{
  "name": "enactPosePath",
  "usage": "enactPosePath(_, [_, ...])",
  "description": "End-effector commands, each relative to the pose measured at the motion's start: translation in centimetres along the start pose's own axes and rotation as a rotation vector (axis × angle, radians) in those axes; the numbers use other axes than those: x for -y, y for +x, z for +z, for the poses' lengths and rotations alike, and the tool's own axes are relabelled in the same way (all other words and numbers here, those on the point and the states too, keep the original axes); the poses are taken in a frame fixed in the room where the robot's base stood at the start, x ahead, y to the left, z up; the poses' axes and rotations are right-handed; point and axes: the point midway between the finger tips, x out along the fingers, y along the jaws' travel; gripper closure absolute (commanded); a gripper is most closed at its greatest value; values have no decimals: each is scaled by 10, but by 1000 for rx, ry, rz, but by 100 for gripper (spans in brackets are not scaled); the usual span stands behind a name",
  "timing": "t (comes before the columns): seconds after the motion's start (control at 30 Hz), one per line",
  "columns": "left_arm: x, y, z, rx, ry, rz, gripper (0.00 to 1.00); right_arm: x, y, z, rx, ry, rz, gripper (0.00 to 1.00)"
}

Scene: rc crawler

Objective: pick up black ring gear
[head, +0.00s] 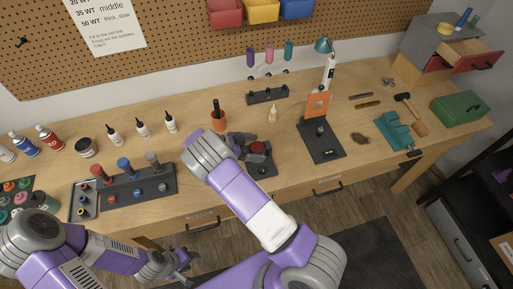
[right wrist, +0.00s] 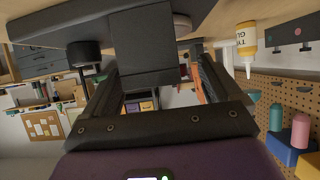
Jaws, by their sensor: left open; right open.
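I cannot clearly pick out the black ring gear in either view. My right gripper (head: 247,146) is open over a dark stand (head: 262,170) with a dark red round part (head: 258,148) near the middle of the bench. In the right wrist view, which is upside down, the open fingers (right wrist: 157,95) flank a black block (right wrist: 143,48). A round black part (right wrist: 85,53) shows left of that block; whether it is the ring gear I cannot tell. My left gripper (head: 176,268) is open and empty in front of the bench, low at the picture's bottom.
An orange cup (head: 219,123) and a small glue bottle (head: 273,115) stand behind the right gripper. A black stand with an orange panel (head: 318,106) is to its right. A peg board (head: 136,188) and grey tray (head: 84,202) lie left. Bench between is mostly clear.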

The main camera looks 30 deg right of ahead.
Motion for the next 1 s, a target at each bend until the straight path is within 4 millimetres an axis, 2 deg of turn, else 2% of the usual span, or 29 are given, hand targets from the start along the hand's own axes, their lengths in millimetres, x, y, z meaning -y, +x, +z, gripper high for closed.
enactPosePath(0.1, [-1,-2,0,0,0,0,57,0,11,0,0,-2,1,9])
enactPosePath(0.37, [-1,-2,0,0,0,0,57,0,12,1,0,-1,-1,10])
enactPosePath(0.73, [-1,-2,0,0,0,0,57,0,12,0,0,-1,-1,67])
enactPosePath(1.0, [0,-1,0,0,0,0,57,0,11,-2,0,0,-1,69])
